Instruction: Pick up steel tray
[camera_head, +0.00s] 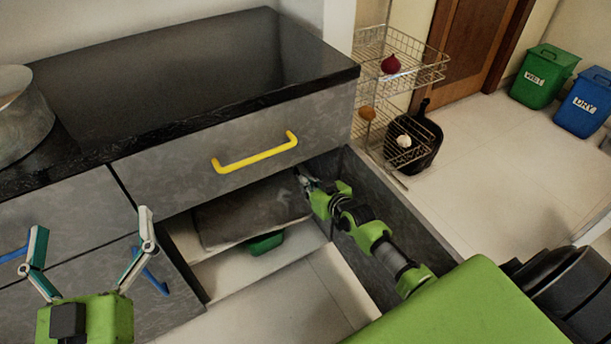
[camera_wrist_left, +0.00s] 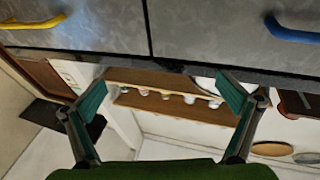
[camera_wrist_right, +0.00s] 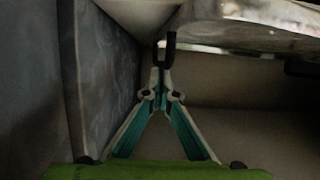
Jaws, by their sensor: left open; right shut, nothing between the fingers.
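The steel tray (camera_head: 250,214) appears as a grey metallic sheet inside the open lower drawer, under the counter. Its shiny edge (camera_wrist_right: 265,28) crosses the top of the right wrist view. My right gripper (camera_head: 303,178) reaches into the drawer at the tray's right end. Its fingers are shut and empty, with the tips (camera_wrist_right: 163,48) close to the tray's edge; contact cannot be told. My left gripper (camera_head: 93,226) is open and empty in front of the closed drawers on the left, away from the tray. Its spread fingers also show in the left wrist view (camera_wrist_left: 162,92).
The drawer's right wall (camera_head: 385,215) runs beside my right arm. A green object (camera_head: 266,243) lies in the drawer below the tray. A yellow handle (camera_head: 255,153) is above. A round metal vessel (camera_head: 22,118) stands on the dark counter (camera_head: 190,75). A wire rack (camera_head: 425,70) stands to the right.

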